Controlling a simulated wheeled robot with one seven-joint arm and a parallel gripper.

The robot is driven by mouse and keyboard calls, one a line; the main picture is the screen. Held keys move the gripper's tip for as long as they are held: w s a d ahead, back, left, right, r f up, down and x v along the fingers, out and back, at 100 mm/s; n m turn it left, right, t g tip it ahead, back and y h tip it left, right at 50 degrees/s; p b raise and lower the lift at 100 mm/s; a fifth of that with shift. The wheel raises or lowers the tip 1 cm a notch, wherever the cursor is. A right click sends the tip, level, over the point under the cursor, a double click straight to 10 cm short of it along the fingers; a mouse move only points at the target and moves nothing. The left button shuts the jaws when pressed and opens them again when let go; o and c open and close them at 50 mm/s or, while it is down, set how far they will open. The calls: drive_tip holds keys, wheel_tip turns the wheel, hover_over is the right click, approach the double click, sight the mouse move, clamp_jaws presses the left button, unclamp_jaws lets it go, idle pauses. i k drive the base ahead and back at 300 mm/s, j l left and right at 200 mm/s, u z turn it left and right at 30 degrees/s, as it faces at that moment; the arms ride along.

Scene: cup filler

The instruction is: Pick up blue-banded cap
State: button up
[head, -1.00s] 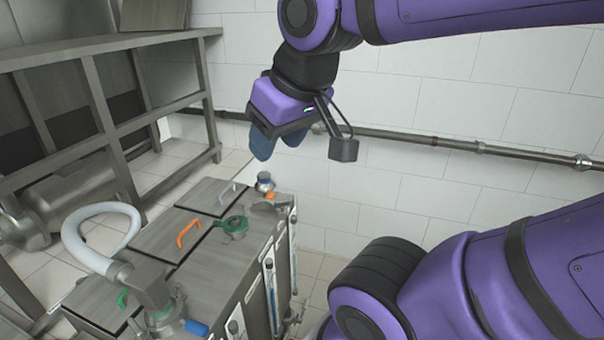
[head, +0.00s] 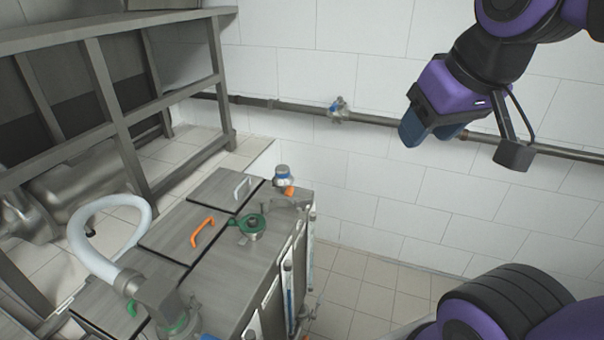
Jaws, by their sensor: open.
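A small metal cap with a blue band (head: 283,172) sits upright at the far right corner of the steel machine's top (head: 222,262). An orange part (head: 289,190) is just below it in the picture. My gripper (head: 430,134), with blue fingers, is up at the right in front of the white wall. It is open and nothing shows between its fingers. It is well to the right of the cap, higher in the picture and clear of it.
The machine top carries an orange handle (head: 203,230), a white handle (head: 242,187), a green-ringed fitting (head: 250,226) and a thick white hose (head: 88,238). A steel rack (head: 118,118) stands left. Tiled floor right of the machine is clear.

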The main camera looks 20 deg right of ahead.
sight(282, 177)
drive_tip(key=i+l, duration=0.3)
drive_tip(key=l, duration=0.25)
drive_tip(key=i+l+u, duration=0.15)
drive_tip(key=l, duration=0.2)
drive_tip(key=i+l+u, duration=0.2)
drive_tip(key=l, duration=0.15)
drive_tip(key=l+u, duration=0.15)
drive_tip(key=l, duration=0.2)
drive_tip(key=i+l+u, duration=0.15)
drive_tip(key=l, duration=0.25)
drive_tip(key=u, duration=1.4)
